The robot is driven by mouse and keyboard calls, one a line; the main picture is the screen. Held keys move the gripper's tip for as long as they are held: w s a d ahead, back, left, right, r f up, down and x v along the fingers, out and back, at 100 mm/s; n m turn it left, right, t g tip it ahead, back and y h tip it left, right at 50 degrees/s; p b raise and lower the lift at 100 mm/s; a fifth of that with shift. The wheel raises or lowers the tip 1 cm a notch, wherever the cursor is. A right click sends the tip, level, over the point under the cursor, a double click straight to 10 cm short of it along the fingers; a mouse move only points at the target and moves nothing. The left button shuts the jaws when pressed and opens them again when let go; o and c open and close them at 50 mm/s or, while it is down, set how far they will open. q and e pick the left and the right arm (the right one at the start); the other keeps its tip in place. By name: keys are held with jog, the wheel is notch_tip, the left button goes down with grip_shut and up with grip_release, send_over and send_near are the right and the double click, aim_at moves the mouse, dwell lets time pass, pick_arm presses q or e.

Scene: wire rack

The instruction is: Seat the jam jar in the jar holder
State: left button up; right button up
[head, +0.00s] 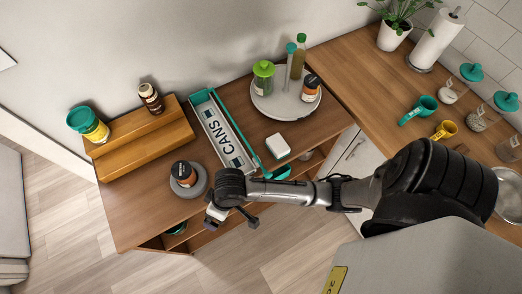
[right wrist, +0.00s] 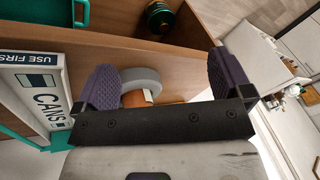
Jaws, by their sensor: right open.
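A dark-lidded jar with an orange label (head: 184,170), likely the jam jar, is at the grey round holder (head: 200,186) near the front of the wooden unit. I cannot tell whether it is fully down inside the ring. In the right wrist view the grey ring (right wrist: 146,77) shows between my fingers, with an orange part of the jar (right wrist: 137,98) partly hidden by the gripper's bar. My right gripper (head: 233,217) is open and empty, in front and to the right of the holder, with its fingers apart in the right wrist view (right wrist: 168,82). My left gripper is not in view.
A similar orange-labelled jar (head: 311,86), a green jar (head: 263,77) and bottles stand on a round tray (head: 268,107). A CANS rack (head: 222,130) and a white block (head: 278,146) are right of the holder. A stepped wooden stand (head: 145,145) is behind left.

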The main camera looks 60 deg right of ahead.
jog(key=s+d+t+h, duration=0.1)
jog(key=s+d+h, duration=0.2)
jog(key=s+d, duration=0.7)
jog(key=s, duration=0.4)
jog(key=shift+s+d+f+n, duration=0.2)
jog(key=shift+d+n, duration=0.05)
jog(key=shift+n, duration=0.05)
